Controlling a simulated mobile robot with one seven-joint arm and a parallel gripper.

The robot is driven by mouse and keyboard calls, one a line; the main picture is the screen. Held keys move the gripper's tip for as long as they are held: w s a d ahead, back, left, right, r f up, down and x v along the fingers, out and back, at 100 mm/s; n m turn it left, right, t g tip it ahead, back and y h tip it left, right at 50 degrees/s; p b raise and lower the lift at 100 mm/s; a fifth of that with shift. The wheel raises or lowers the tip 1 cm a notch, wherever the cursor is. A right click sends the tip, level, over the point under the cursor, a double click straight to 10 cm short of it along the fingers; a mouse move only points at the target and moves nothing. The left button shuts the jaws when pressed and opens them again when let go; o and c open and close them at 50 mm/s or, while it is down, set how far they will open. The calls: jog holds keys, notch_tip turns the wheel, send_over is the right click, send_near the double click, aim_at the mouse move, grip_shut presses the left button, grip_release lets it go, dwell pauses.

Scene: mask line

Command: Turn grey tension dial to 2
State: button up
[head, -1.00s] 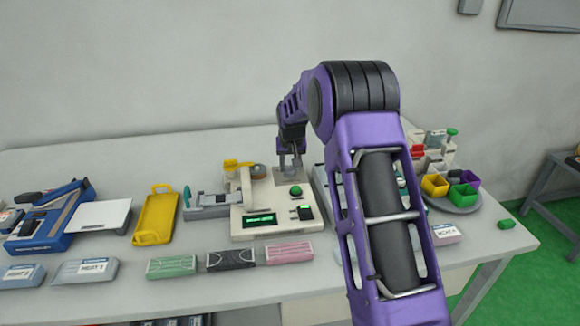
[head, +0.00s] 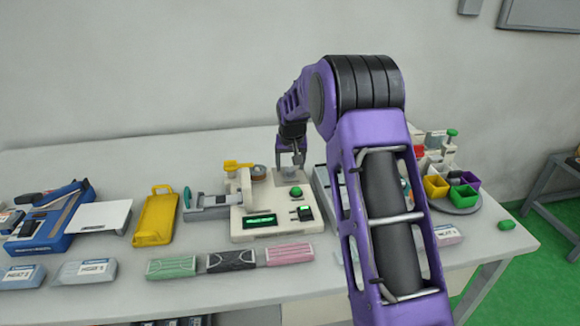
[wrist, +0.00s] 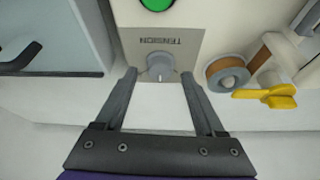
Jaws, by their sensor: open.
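The grey tension dial (wrist: 160,68) is a round knob with a raised grip, on a grey plate (wrist: 185,42) marked TENSION, which reads upside down in the wrist view. My gripper (wrist: 158,76) is open, with one finger on each side of the dial and a visible gap to it on both sides. The dial's setting and any numbers are not readable. In the head view my gripper (head: 291,158) is over the back right of the cream machine (head: 240,232) and the dial cannot be made out.
A green button (head: 295,191) sits just in front of the plate, with a lit green display (head: 260,220) farther forward. A tape roll (wrist: 228,75) and a yellow lever (wrist: 268,96) lie beside the dial. Mask packs (head: 231,260) line the table's front.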

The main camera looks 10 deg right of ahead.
jog(key=p+v, duration=0.1)
jog(key=v, duration=1.5)
